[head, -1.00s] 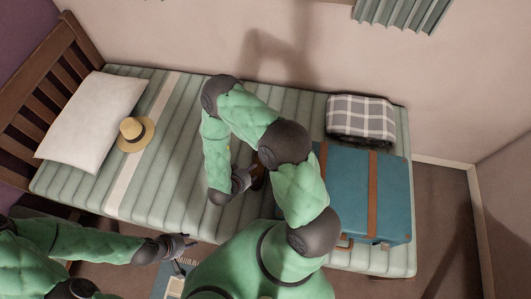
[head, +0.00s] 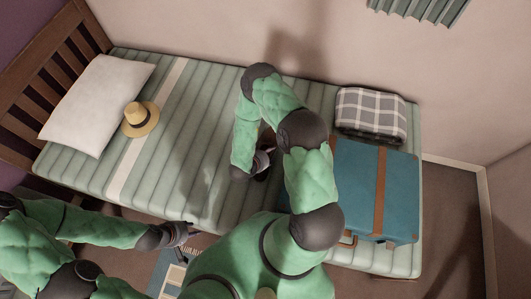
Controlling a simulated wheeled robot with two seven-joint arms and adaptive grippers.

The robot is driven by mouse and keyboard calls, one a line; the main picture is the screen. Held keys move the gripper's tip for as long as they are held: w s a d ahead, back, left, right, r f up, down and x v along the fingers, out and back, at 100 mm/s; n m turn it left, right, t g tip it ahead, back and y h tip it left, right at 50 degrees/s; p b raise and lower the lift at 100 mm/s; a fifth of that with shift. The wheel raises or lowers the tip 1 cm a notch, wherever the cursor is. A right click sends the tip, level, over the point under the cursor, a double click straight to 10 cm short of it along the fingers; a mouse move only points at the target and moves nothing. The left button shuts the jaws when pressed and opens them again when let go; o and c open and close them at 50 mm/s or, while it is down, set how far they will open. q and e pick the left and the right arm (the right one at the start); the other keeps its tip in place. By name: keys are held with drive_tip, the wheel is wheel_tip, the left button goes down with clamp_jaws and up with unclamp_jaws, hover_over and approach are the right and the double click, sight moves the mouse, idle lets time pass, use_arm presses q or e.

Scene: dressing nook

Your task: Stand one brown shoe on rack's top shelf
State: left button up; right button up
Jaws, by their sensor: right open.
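My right gripper (head: 267,164) is low over the middle of the bed, left of the suitcase. It is open, and its fingers are small and partly hidden by my arm. A small dark brown thing, perhaps a shoe, shows at the fingers; most of it is hidden, and I cannot tell whether they touch it. My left gripper (head: 190,232) is at the bed's front edge, over the floor side; its fingers are too small to read. I cannot make out a shoe rack in this view.
A blue suitcase (head: 350,190) with brown straps lies at the bed's right end, with a folded checked blanket (head: 371,112) behind it. A straw hat (head: 141,117) and white pillow (head: 95,105) lie at the left. The striped mattress (head: 190,130) is clear between hat and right arm.

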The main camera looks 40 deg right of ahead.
drive_tip(key=shift+d+f, duration=0.25)
drive_tip(key=shift+f, duration=0.05)
drive_tip(key=shift+w, duration=0.1)
clamp_jaws()
drive_tip(key=shift+r, duration=0.1)
